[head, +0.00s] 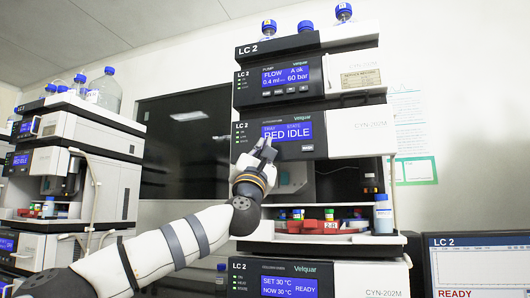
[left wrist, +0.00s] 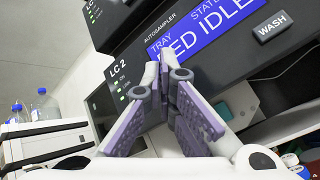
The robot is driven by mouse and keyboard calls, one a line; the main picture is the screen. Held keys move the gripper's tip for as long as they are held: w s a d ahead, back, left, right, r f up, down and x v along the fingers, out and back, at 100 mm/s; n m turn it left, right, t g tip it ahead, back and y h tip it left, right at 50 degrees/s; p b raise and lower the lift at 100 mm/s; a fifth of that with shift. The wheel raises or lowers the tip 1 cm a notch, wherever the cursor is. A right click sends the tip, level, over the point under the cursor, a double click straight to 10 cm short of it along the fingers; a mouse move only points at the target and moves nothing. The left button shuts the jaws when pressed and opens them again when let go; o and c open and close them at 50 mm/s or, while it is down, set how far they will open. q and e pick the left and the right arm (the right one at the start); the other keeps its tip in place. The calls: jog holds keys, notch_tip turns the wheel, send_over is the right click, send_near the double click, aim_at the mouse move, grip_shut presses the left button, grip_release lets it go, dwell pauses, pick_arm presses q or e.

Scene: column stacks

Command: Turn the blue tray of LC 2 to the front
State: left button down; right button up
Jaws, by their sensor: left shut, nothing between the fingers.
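The LC 2 autosampler (head: 350,147) is the middle unit of the LC 2 stack. Its blue display (head: 287,131) reads tray RED, state IDLE; it also shows in the left wrist view (left wrist: 205,35). In the open bay below, a red tray (head: 313,226) with several vials faces the front. I cannot make out a blue tray. My left gripper (head: 267,145) is shut and empty, its fingertips at the panel just under the left part of the display. In the left wrist view the fingertips (left wrist: 165,57) cover that spot; I cannot tell whether they touch it. My right gripper is not in view.
A WASH button (left wrist: 272,27) is right of the fingertips. The pump unit (head: 310,82) is above and the oven unit (head: 340,280) below. A capped bottle (head: 383,215) stands at the bay's right. Another stack (head: 75,150) is at left, a monitor (head: 478,268) at lower right.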

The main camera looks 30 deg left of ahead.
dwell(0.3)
pick_arm(q)
jog(key=shift+w+a, duration=0.1)
jog(key=shift+w, duration=0.35)
jog(key=shift+w+a+b, duration=0.1)
jog(key=shift+w+b, duration=0.2)
jog(key=shift+w, duration=0.05)
dwell(0.5)
jog(key=shift+s+d, duration=0.2)
jog(key=shift+s, duration=0.6)
jog(key=shift+s+d, duration=0.2)
jog(key=shift+s, duration=0.6)
jog(key=shift+s+d, duration=0.15)
jog(key=shift+s, duration=0.7)
jog(key=shift+s+d, duration=0.2)
jog(key=shift+s, duration=0.6)
dwell(3.2)
